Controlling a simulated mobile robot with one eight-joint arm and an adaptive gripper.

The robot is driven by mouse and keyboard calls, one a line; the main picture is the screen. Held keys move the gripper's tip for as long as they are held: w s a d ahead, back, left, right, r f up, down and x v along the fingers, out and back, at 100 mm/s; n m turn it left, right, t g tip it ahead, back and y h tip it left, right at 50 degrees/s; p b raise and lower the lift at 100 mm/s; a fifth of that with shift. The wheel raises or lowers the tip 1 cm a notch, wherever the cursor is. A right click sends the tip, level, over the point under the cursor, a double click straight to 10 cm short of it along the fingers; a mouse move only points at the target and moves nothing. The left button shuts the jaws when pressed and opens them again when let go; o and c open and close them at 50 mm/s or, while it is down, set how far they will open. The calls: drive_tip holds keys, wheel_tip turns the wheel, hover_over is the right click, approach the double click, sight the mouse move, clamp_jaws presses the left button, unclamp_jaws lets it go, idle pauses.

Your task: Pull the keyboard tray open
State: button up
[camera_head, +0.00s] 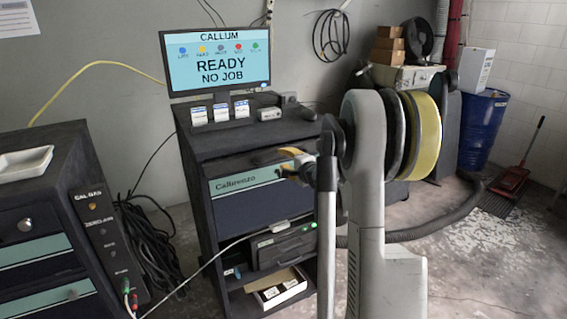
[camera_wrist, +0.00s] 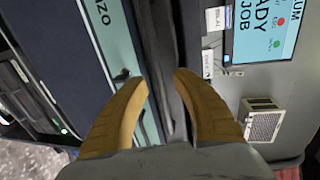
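The dark cart under the monitor has a front panel (camera_head: 250,204) with a teal lettered strip; it looks closed, flush with the cart. I cannot tell for certain whether this panel is the keyboard tray front. It also shows turned sideways in the wrist view (camera_wrist: 85,50), with a small black knob (camera_wrist: 122,75) on the strip. My gripper (camera_wrist: 161,77) is open and empty, its tan fingers apart in front of the cart. The left fingertip is close to the knob; contact cannot be told. In the head view my arm partly hides my gripper (camera_head: 297,160) and the panel's right end.
The cart top (camera_head: 250,137) carries a monitor (camera_head: 218,60), small cards and a small grey box (camera_head: 269,114). Below, a shelf holds a dark unit (camera_head: 283,247) and an open box (camera_head: 277,290). Another cabinet (camera_head: 45,230) stands left. A cable crosses the gap between them.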

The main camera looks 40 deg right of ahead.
drive_tip(key=shift+w+d+f, duration=0.1)
drive_tip(key=shift+w, duration=0.2)
clamp_jaws()
